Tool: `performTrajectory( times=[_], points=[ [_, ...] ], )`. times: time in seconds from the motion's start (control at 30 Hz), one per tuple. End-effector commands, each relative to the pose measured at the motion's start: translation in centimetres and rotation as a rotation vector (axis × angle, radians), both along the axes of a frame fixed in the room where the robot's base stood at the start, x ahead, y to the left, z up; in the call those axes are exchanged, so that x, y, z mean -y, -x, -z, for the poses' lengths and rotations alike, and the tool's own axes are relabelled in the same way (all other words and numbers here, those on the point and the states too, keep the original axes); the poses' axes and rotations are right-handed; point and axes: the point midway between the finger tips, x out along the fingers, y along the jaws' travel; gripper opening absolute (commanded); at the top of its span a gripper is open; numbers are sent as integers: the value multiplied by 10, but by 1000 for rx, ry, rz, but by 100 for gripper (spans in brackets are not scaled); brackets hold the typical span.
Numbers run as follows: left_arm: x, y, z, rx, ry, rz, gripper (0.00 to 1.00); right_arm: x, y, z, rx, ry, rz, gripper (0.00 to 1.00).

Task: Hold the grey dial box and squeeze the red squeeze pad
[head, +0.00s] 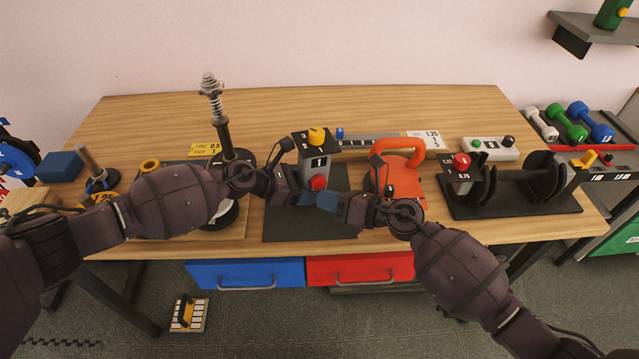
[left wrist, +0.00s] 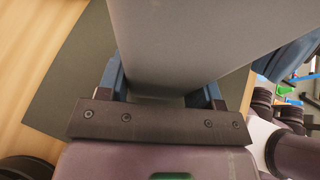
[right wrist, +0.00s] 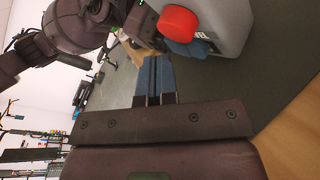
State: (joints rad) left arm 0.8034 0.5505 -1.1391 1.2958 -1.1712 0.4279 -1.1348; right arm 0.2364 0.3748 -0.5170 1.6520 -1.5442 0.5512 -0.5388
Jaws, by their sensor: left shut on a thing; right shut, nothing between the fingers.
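The grey dial box (head: 318,167) stands upright on a dark mat (head: 283,224) at the table's middle, with a yellow dial (head: 316,135) on top and the number 1 on its face. The red squeeze pad (head: 318,183) sticks out low on its front; it also shows in the right wrist view (right wrist: 178,22). My left gripper (head: 299,196) is shut on the box; in the left wrist view the grey body (left wrist: 180,45) is between its fingers. My right gripper (head: 325,200) is shut and empty, its fingertips close below the pad. I cannot tell whether they touch it.
A dumbbell on a black stand (head: 510,203) is farther right. A spring-topped post (head: 219,120) rises at left. A grey ruled strip (head: 370,142) lies behind the box.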

Motion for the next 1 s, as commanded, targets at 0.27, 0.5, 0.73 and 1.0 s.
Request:
performTrajectory(
  times=[0.27, 0.5, 0.73, 1.0],
  points=[
    [0, 0, 0, 0, 0, 0, 41, -1, -4, 0, 0, 1, -1, 0],
    [0, 0, 0, 0, -1, 0, 41, -3, -8, 0, 0, -1, -1, 0],
    [0, 0, 0, 0, -1, 0, 41, -3, -8, 0, 0, 0, 0, 0],
    [0, 0, 0, 0, 0, 0, 41, -3, -10, 0, 0, 0, 0, 0]
  ],
)
